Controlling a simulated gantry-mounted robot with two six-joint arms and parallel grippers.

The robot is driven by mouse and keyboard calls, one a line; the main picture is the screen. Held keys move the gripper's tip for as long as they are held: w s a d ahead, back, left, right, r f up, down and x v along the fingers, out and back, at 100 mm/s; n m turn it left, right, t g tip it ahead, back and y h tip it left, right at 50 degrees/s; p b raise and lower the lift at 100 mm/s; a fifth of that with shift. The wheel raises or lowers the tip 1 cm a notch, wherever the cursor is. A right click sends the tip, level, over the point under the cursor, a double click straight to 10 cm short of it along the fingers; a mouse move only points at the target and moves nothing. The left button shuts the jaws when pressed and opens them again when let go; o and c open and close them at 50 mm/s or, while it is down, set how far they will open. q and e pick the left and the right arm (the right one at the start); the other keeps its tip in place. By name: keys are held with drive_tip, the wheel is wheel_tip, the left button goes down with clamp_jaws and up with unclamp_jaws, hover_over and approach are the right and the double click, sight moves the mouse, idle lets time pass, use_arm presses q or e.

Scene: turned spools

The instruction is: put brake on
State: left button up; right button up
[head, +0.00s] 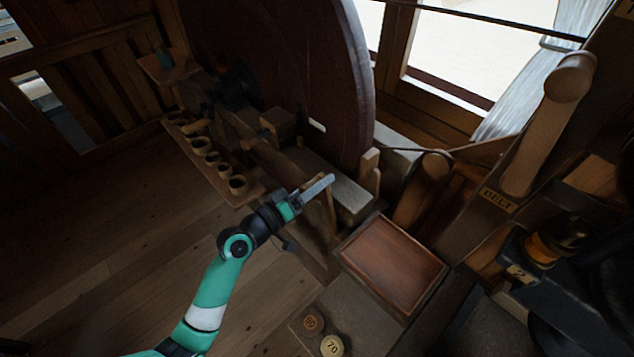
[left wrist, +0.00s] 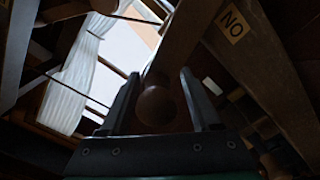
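My left gripper (head: 316,188) is over the wooden machine frame, in front of the big dark wheel (head: 290,70) in the head view. In the left wrist view my left gripper's fingers (left wrist: 159,75) stand apart. A round wooden knob (left wrist: 157,106) shows between them, with a gap visible on each side. I cannot tell how deep it sits between the fingers. A beam with a label reading "NO" (left wrist: 233,23) rises at the right there. A thin wooden post (head: 328,208) stands just below the gripper. No lever labelled as a brake can be read. My right gripper is not seen.
A knobbed lever (head: 545,125) stands at a "BELT" label (head: 497,200) on the right. A shallow wooden tray (head: 393,262) lies right of my left arm. Several small cups (head: 238,184) line a shelf. Round discs (head: 332,346) lie at the bottom. Open floor is at left.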

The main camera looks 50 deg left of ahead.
use_arm(q)
drive_tip(key=shift+o, duration=0.4)
drive_tip(key=shift+s, duration=0.3)
drive_tip(key=s, duration=1.1)
drive_tip(key=shift+d, duration=0.35)
